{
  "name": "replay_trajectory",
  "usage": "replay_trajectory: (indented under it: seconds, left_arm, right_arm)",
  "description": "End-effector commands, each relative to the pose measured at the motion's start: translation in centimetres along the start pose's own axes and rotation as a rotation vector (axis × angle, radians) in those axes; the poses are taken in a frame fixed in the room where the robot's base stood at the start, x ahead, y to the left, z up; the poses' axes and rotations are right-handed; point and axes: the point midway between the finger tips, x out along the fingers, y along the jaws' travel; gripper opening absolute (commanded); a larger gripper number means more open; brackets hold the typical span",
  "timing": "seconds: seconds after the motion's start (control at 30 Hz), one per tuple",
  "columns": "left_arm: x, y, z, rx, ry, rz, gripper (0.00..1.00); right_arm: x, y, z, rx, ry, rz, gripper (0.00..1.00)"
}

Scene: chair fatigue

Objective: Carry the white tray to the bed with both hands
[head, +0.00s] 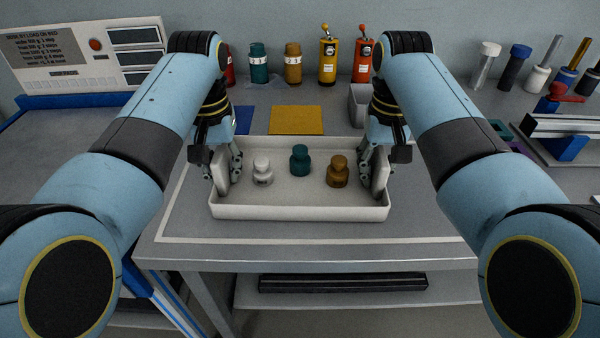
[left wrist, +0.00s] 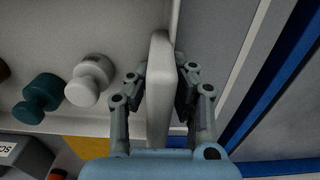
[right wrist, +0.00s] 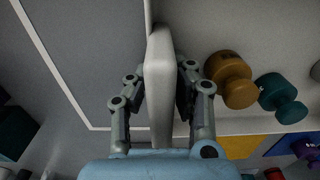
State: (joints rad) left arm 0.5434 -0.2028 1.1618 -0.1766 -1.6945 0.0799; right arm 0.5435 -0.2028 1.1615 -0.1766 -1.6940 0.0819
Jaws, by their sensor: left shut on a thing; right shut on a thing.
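The white tray (head: 300,211) sits on the grey table, or just over it; I cannot tell which. It holds a white weight (head: 263,171), a teal weight (head: 300,160) and a brown weight (head: 338,172), all upright. My left gripper (head: 226,172) is shut on the tray's left upright handle, which shows between its fingers in the left wrist view (left wrist: 160,90). My right gripper (head: 379,172) is shut on the right upright handle, seen between its fingers in the right wrist view (right wrist: 159,85).
A yellow mat (head: 297,120) and a partly hidden blue mat (head: 243,120) lie behind the tray. Several coloured bottles stand at the back, among them a yellow one (head: 328,58). A grey bin (head: 360,104) is near my right gripper. A blue-based rail device (head: 565,146) stands at the right.

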Motion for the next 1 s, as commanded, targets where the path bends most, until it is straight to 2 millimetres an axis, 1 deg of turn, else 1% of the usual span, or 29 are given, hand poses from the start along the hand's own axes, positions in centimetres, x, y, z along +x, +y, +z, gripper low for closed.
replay_trajectory:
  seconds: [0.23,0.47,0.57,0.9,1.0]
  left_arm:
    - [0.0,0.0,0.0,-0.002,0.001,0.000,0.00]
    - [-0.6,0.0,-0.1,-0.003,0.005,0.000,0.00]
    - [-1.3,0.0,-0.2,-0.003,0.006,0.000,0.00]
    - [-5.0,0.0,-0.4,-0.004,0.014,0.000,0.00]
    - [-5.6,0.0,-0.4,-0.004,0.015,0.000,0.00]
  right_arm:
    - [0.0,0.0,0.0,-0.002,0.000,0.000,0.00]
    - [-0.6,0.0,-0.1,-0.003,0.002,-0.001,0.00]
    - [-1.3,-0.1,-0.1,-0.003,0.003,-0.001,0.00]
    - [-4.9,-0.1,-0.2,-0.004,0.008,-0.001,0.00]
    - [-5.5,-0.1,-0.2,-0.004,0.008,-0.001,0.00]
